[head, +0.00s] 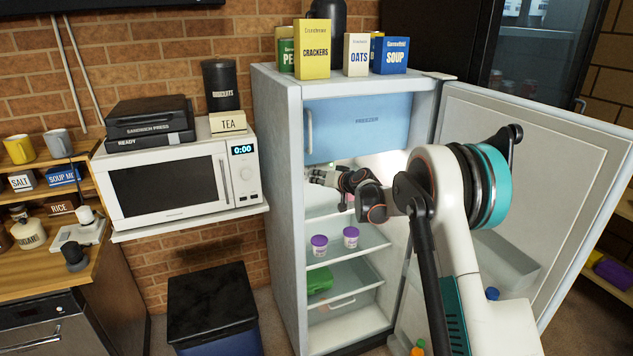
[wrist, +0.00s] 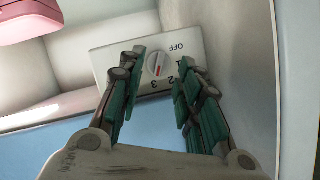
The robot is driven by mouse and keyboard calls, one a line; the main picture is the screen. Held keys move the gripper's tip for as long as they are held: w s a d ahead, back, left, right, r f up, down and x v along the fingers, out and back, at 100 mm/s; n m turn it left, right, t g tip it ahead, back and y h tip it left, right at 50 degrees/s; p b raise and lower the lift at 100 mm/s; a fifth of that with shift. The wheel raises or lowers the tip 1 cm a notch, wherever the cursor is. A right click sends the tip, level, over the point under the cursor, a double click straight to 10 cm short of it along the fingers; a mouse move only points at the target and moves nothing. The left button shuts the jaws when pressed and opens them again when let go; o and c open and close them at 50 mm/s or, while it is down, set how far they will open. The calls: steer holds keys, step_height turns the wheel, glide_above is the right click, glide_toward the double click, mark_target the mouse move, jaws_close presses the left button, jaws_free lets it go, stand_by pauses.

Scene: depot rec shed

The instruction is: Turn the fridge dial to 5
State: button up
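The fridge (head: 277,200) stands open in the head view, and my gripper (head: 318,177) reaches inside it, below the blue freezer flap (head: 358,125). In the wrist view the dial (wrist: 157,64) is a small round knob with a red mark on a white control box (wrist: 108,58).
The open fridge door (head: 540,170) is at the right, beside my arm. Purple-lidded tubs (head: 319,246) stand on a shelf below my gripper. Boxes, including the crackers (head: 313,50), stand on top of the fridge. A pink object (wrist: 28,20) is at the wrist view's upper left.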

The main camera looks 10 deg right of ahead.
steer(key=x, duration=0.3)
steer(key=shift+w+a+f, duration=0.1)
steer(key=shift+w, duration=0.15)
steer(key=c, duration=0.7)
steer(key=shift+c, duration=0.2)
steer(key=shift+b, duration=0.3)
